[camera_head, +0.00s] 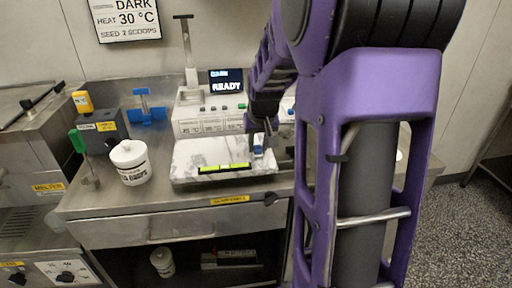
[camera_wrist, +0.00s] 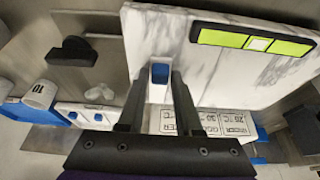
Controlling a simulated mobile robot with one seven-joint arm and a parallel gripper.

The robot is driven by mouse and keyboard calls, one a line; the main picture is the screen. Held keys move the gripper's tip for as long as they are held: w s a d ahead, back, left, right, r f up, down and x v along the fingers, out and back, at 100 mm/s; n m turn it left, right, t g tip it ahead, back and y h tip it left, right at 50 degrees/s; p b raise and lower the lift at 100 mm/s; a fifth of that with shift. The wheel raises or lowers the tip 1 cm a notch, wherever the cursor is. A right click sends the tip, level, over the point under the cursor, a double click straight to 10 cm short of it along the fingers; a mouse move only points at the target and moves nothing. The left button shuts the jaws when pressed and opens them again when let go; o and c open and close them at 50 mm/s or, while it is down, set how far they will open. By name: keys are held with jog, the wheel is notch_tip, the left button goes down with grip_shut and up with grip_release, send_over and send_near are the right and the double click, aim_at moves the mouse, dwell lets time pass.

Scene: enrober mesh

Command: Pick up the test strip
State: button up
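A small white piece with a blue patch (camera_wrist: 160,74), which looks like the test strip, is at the edge of the marble slab (camera_wrist: 145,35). In the wrist view my gripper (camera_wrist: 157,85) has its two dark fingers apart, one on each side of this piece, with narrow gaps showing. In the head view my gripper (camera_head: 261,132) points down over the slab's right part, and the white and blue piece (camera_head: 258,153) shows at its fingertips. The fingers partly hide it there.
A yellow-green bar with black ends (camera_head: 224,168) lies on the slab. A white machine (camera_head: 205,122) with a READY screen (camera_head: 226,81) stands behind. A white tub (camera_head: 130,162) stands left on the steel counter (camera_head: 85,203). A black object (camera_wrist: 72,52) is near my gripper.

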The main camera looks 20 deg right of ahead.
grip_shut()
